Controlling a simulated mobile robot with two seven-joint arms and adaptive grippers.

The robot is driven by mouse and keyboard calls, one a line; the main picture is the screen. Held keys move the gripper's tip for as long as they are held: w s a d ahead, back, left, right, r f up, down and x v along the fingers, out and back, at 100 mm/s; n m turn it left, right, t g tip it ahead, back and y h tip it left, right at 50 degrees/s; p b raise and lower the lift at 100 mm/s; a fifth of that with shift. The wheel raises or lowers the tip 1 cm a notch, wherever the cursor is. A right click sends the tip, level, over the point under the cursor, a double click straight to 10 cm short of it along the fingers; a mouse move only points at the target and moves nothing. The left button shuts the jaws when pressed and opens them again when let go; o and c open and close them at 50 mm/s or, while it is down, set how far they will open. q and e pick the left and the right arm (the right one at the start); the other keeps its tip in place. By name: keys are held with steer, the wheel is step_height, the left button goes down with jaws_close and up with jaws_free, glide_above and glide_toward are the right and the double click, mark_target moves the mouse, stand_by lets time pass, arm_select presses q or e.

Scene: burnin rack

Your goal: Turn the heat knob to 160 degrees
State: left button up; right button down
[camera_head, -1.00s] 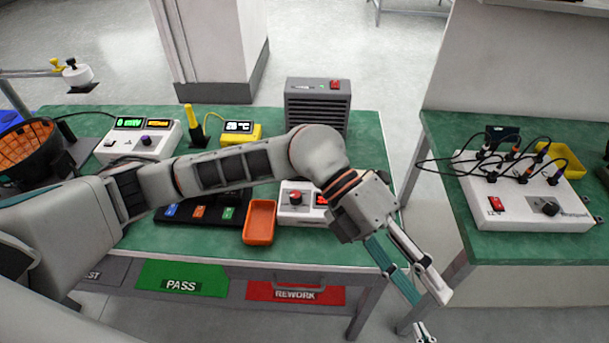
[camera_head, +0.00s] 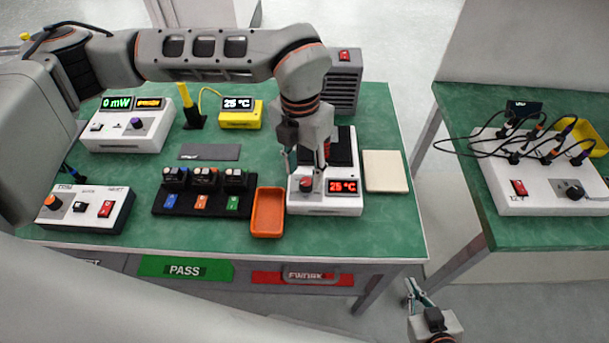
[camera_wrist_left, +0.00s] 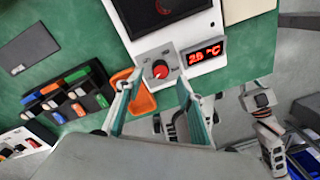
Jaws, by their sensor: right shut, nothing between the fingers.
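The white heater unit (camera_head: 328,205) stands on the green bench and has a red heat knob (camera_head: 306,184) at its front left. Its red display (camera_head: 342,187) reads 25 °C. In the left wrist view the knob (camera_wrist_left: 160,69) sits on a grey panel beside the display (camera_wrist_left: 203,54). My left gripper (camera_head: 306,167) hangs over the unit, above the knob. In the left wrist view its two fingers (camera_wrist_left: 155,82) are spread apart with the knob seen beyond the gap, untouched as far as I can tell. My right gripper (camera_head: 414,292) is low at the front right, off the bench, shut and empty.
An orange tray (camera_head: 267,212) stands just left of the heater, and a black block holder (camera_head: 190,207) lies further left. A beige pad (camera_head: 385,171) lies to its right. A grey box unit (camera_head: 342,82) stands behind. A second bench (camera_head: 480,115) is at right.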

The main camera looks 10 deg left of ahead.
mark_target(305, 182)
arm_select(q)
steer(key=shift+d+f, duration=0.1)
steer(key=shift+f, duration=1.6)
jaws_close()
